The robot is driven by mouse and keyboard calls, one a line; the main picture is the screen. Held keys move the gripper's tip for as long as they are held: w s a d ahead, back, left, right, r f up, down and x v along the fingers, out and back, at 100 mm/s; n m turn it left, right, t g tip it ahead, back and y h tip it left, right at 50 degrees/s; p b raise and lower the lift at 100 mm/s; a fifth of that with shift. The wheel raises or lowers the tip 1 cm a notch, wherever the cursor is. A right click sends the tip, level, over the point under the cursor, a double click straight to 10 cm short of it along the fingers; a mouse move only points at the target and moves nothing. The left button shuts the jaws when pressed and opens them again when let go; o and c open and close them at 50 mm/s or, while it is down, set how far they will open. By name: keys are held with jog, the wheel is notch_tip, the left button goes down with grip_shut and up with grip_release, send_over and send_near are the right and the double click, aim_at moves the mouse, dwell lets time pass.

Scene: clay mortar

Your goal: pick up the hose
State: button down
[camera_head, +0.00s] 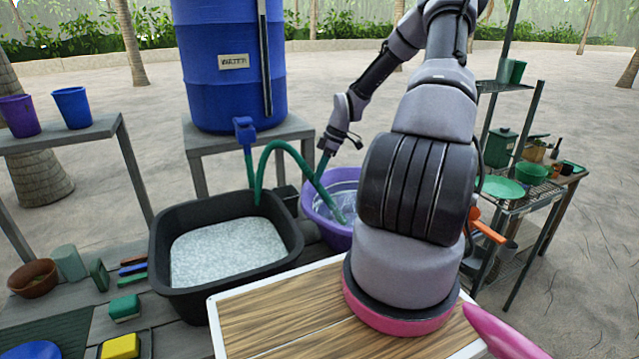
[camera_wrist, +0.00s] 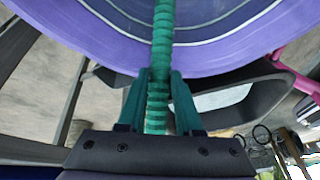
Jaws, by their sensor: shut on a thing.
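The green hose (camera_head: 272,150) runs from the blue tap on the water barrel, arches over the black tub and slopes down into the purple basin. My gripper (camera_head: 323,158) is at the hose's sloping part, above the basin's left side. In the wrist view the hose (camera_wrist: 158,60) passes between the two green fingers of my gripper (camera_wrist: 158,95), which are shut on it. The hose's lower end lies over the purple basin (camera_head: 312,208), which also fills the top of the wrist view (camera_wrist: 70,25). My arm hides the basin's right part.
The black tub (camera_head: 165,245) with pale grey contents stands left of the basin. The blue barrel (camera_head: 225,95) stands on a grey stand (camera_head: 190,135) behind. A wooden board (camera_head: 280,315) is in front. Shelves with dishes stand at the right.

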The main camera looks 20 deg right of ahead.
jog(key=w+a+r, duration=0.1)
jog(key=a+r, duration=0.1)
jog(key=r, duration=1)
jog(key=w+a+r, duration=0.2)
jog(key=r, duration=1)
jog(key=shift+a, duration=0.25)
jog(key=shift+f, duration=0.1)
